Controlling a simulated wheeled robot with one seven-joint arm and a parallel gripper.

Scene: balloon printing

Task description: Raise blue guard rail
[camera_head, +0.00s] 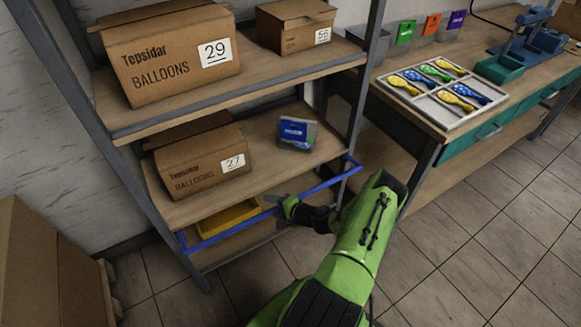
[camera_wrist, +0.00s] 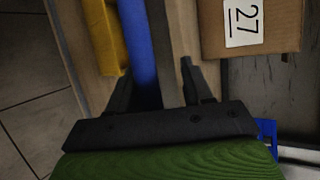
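The blue guard rail (camera_head: 325,184) runs along the front of the lower part of the shelving rack, near the shelf edge, with its ends at the rack's front posts. My gripper (camera_head: 279,203) is at about the middle of the rail. In the wrist view the rail (camera_wrist: 138,45) passes between the two fingers of my gripper (camera_wrist: 157,88). The fingers stand apart, with a gap between the rail and the right finger. The left finger is close to the rail; I cannot tell if it touches.
A yellow bin (camera_head: 228,217) sits low behind the rail. A carton marked 27 (camera_head: 200,162) and a blue-labelled container (camera_head: 296,133) stand on the shelf above. A workbench (camera_head: 400,118) with a balloon tray (camera_head: 462,122) stands at right. Open tiled floor (camera_head: 480,250) lies in front.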

